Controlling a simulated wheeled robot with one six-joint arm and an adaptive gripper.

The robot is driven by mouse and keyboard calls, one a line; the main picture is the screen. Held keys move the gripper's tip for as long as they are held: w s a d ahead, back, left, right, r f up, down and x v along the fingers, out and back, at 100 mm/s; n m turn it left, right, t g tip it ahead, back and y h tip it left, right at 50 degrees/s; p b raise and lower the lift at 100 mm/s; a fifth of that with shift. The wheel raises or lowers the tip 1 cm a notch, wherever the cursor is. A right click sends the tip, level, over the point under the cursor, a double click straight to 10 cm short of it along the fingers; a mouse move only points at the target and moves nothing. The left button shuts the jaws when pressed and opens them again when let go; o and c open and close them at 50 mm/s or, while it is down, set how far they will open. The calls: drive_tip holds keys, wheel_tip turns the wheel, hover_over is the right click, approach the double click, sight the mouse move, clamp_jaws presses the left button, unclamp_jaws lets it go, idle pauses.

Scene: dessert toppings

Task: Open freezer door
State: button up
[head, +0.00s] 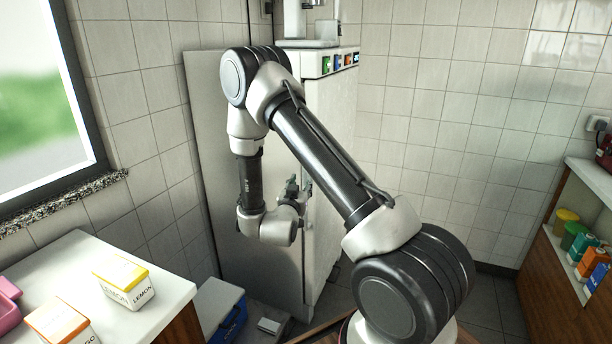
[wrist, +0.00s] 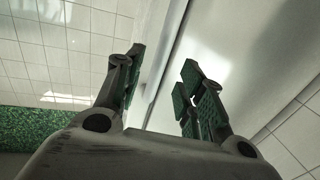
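The freezer (head: 335,150) is a tall white cabinet in the back corner. Its broad pale panel (head: 210,150) faces left of my arm, and I cannot tell whether the door stands ajar. My gripper (head: 293,190) is at the panel's right edge, at about mid height, and partly hides that edge. In the wrist view my gripper (wrist: 163,62) is open, with its two green-padded fingers apart. A long pale edge of the freezer runs between and beyond them, with a broad white surface (wrist: 250,50) on the right. I cannot tell whether either finger touches it.
A white counter (head: 70,260) at the lower left holds a lemon box (head: 124,282) and an orange box (head: 58,325). A blue and white box (head: 222,312) stands on the floor by the panel. A shelf (head: 590,175) with several colored containers is at the right. Tiled floor (head: 495,290) shows between.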

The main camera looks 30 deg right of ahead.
drive_tip(key=x, duration=0.7)
clamp_jaws()
